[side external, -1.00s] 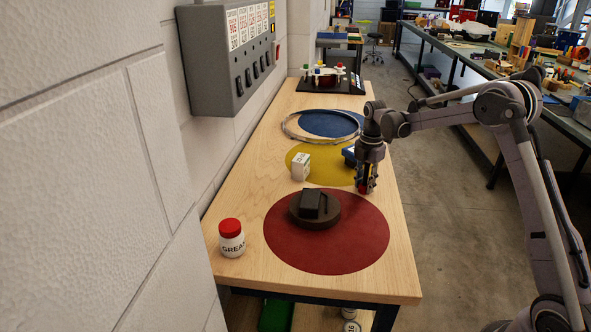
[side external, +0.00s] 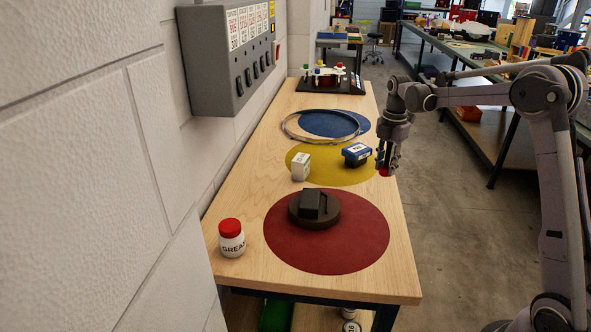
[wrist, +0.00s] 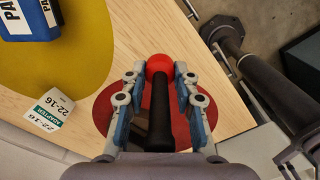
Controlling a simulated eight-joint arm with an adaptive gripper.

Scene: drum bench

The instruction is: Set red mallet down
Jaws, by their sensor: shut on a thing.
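The red mallet shows in the wrist view with a round red head (wrist: 159,65) and a black handle (wrist: 160,115). My gripper (wrist: 160,77) is shut on the mallet, its fingers on both sides of the handle just behind the head. In the side external view my gripper (side external: 388,163) hangs by the bench's right edge, and the red head (side external: 384,172) shows at its lower end. The mallet appears held above the bench surface, but the exact height is unclear. Most of the handle is hidden in the side view.
The wooden bench (side external: 240,268) carries a red disc (side external: 350,250) with a dark brown round block (side external: 330,218) on it. A yellow disc (side external: 330,177) lies behind, near a blue box (side external: 356,154) and white box (side external: 300,168). A grease jar (side external: 231,242) stands left. A metal ring (side external: 290,131) lies farther back.

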